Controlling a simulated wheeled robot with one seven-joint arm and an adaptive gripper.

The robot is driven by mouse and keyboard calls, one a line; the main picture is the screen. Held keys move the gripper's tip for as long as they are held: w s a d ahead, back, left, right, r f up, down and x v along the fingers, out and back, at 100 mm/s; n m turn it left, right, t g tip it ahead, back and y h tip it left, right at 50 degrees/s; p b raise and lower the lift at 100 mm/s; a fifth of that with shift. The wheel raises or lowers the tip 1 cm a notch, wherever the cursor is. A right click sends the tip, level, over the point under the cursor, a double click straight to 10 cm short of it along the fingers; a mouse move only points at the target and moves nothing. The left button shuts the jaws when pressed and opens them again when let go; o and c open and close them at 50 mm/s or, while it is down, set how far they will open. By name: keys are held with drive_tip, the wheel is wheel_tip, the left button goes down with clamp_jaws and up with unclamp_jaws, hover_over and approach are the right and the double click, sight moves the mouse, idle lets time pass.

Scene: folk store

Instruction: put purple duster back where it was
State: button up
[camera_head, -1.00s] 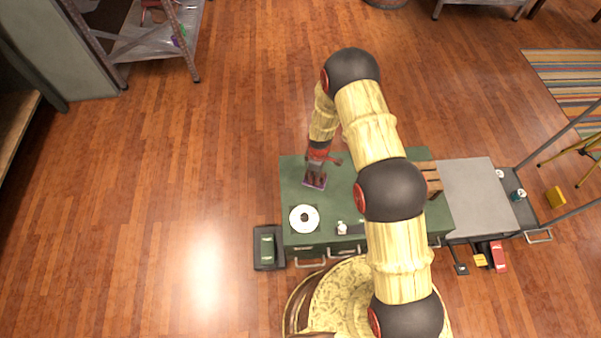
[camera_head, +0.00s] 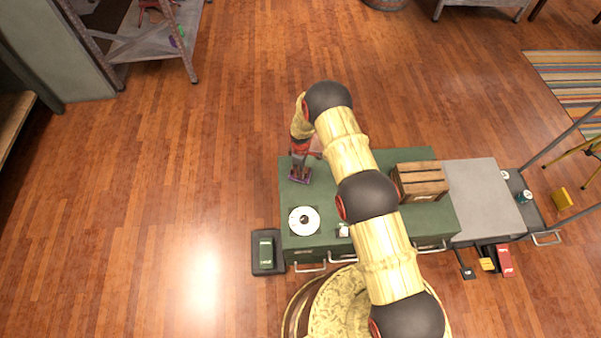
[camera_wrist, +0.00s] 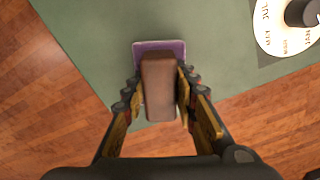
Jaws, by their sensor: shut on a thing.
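The purple duster (camera_head: 300,177) is at the far left part of the green cabinet top (camera_head: 330,177). In the wrist view the duster (camera_wrist: 160,85) shows a brown block-like handle with a purple base beyond it. My gripper (camera_head: 301,168) is shut on the brown handle; in the wrist view its fingers (camera_wrist: 158,88) press both sides. The purple base is over the green top near its corner. I cannot tell whether it touches the surface.
A white round dial (camera_head: 304,221) lies at the near left of the green top. A wooden crate (camera_head: 420,181) stands at the right. A grey top (camera_head: 484,199) adjoins on the right. The green top between duster and crate is largely clear.

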drive_tip(key=shift+w+f, duration=0.1)
drive_tip(key=shift+f, duration=0.25)
drive_tip(key=shift+f, duration=0.15)
drive_tip(key=o, duration=1.1)
wheel_tip(320, 180, up, 12)
drive_tip(key=p, duration=0.4)
drive_tip(key=shift+r, duration=0.25)
